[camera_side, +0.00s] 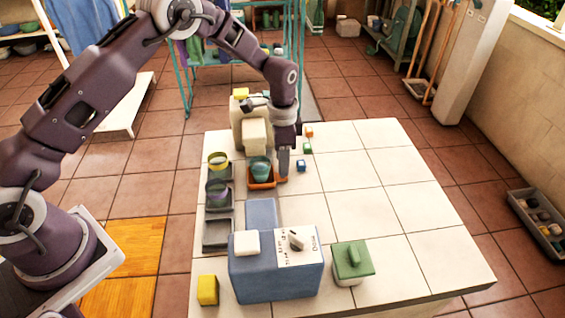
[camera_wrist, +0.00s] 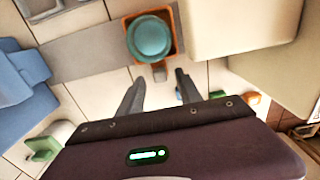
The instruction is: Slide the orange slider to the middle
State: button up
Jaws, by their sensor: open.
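The orange slider (camera_side: 258,185) is a small square orange tray at the far end of its track, close to the cream blocks. A round teal bowl (camera_side: 260,168) sits in it. In the wrist view the slider (camera_wrist: 131,58) shows at the top centre on a flat grey strip (camera_wrist: 85,55) that runs off to the left. In the side view my gripper (camera_side: 283,172) is down just right of the slider.
A cream block (camera_side: 255,137) stands behind the slider. Grey trays (camera_side: 217,232) line the left, two holding round cups. A blue box (camera_side: 277,277) with a dial and a green-lidded jar (camera_side: 352,262) stand in front. Small coloured cubes (camera_side: 301,165) lie right of the gripper; the tabletop's right is clear.

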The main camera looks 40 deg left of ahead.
jog(key=shift+f, duration=0.85)
grip_shut()
jog(key=shift+r, duration=0.1)
dwell(0.6)
